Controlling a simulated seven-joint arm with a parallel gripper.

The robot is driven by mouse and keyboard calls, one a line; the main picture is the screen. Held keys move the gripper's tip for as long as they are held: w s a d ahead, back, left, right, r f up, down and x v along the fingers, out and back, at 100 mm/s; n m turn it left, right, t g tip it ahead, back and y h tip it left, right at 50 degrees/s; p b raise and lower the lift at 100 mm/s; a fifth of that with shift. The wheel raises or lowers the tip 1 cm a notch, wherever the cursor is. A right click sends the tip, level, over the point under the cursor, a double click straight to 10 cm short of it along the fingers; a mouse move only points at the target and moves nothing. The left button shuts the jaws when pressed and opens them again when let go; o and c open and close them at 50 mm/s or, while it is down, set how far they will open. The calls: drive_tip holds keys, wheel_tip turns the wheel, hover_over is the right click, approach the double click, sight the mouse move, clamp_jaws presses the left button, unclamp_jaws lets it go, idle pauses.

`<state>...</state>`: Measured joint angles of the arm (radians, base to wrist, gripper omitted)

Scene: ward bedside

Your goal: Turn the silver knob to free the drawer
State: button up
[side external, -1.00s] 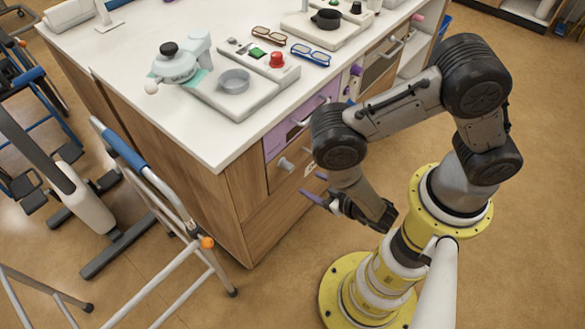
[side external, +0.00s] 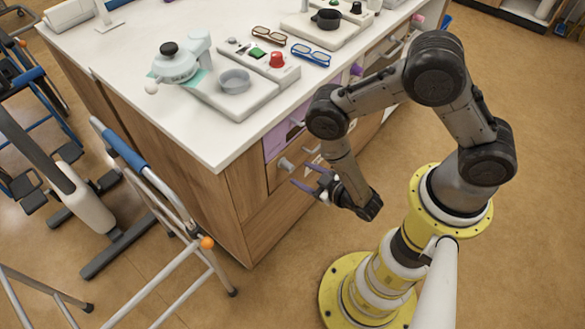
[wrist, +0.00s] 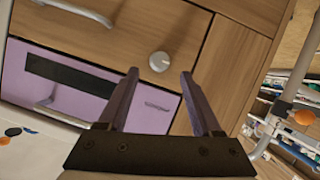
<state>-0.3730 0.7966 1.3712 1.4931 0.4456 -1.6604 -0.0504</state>
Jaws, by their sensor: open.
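The silver knob (side external: 284,164) sticks out of a wood-fronted drawer (side external: 275,178) below the purple drawer of the cabinet. In the wrist view the round knob (wrist: 159,62) shows just beyond the fingertips, in line with the gap between them. My gripper (side external: 303,175) has two purple fingers and is open and empty. It is in front of the cabinet, close to the knob and apart from it. The wrist view shows both fingers (wrist: 159,74) spread on either side of the knob's line. The wood drawer (wrist: 185,35) looks shut.
The purple drawer (wrist: 90,88) with a dark slot lies beside the wood one. The white counter (side external: 222,142) overhangs above, holding a device with a grey dish (side external: 234,80) and glasses (side external: 311,55). A walking frame (side external: 165,195) stands left of the cabinet corner.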

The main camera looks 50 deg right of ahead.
sight(292, 169)
drive_tip(key=shift+x, duration=2.75)
drive_tip(key=shift+c, duration=0.3)
clamp_jaws()
